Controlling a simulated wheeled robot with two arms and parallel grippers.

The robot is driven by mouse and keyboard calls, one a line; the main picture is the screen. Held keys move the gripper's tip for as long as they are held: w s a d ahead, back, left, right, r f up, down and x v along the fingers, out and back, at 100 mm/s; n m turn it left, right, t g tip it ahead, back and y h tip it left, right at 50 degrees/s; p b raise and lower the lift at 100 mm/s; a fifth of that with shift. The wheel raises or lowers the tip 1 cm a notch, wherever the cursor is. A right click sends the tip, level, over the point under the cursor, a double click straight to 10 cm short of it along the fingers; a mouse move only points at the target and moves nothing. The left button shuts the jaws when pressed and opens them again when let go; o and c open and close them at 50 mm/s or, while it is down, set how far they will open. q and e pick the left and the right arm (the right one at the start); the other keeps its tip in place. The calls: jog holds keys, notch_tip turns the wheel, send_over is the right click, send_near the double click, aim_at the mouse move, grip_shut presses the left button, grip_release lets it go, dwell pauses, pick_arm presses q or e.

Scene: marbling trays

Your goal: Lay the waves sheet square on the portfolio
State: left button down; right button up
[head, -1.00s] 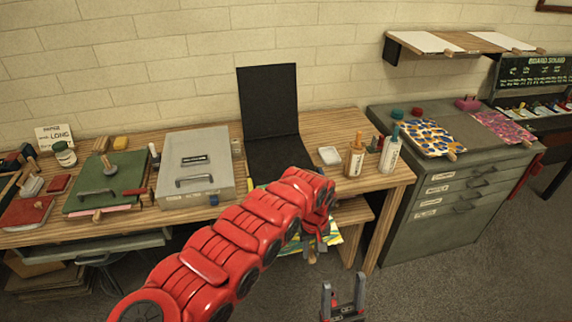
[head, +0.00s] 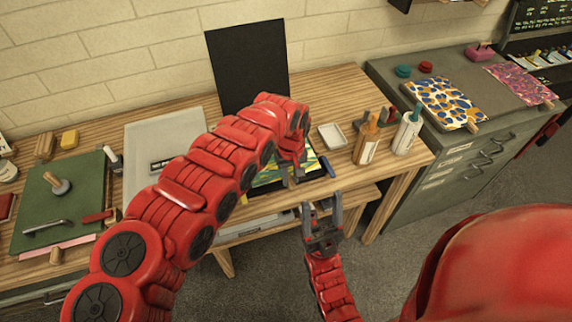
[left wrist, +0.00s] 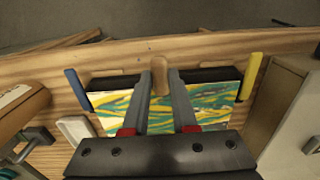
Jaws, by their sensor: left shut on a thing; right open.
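The waves sheet (head: 312,168), patterned in yellow, green, blue and white, is partly hidden by my left arm in the head view. My left gripper (head: 291,174) is shut on the wooden tab at its near edge; the tab (left wrist: 159,78) shows between the fingers in the left wrist view. The black portfolio (head: 247,68) stands open with its back panel upright. The sheet (left wrist: 215,97) is over its flat part, and a black strip (left wrist: 216,75) shows along the front edge. I cannot tell whether they touch. My right gripper (head: 321,206) is open and empty before the table.
A blue bar (left wrist: 77,90) and a yellow bar (left wrist: 249,76) flank the portfolio. A white dish (head: 332,136) and bottles (head: 367,142) stand to its right. A grey case (head: 140,135) is at left. Floor before the table is clear.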

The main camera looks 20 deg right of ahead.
pick_arm(q)
jog(key=shift+s+r, duration=0.15)
jog(key=shift+s, duration=0.1)
jog(key=shift+p, duration=0.3)
jog(key=shift+f+b, duration=1.95)
jog(key=shift+f, duration=0.45)
jog(key=shift+c, duration=0.7)
grip_release()
jog(key=shift+r, duration=0.1)
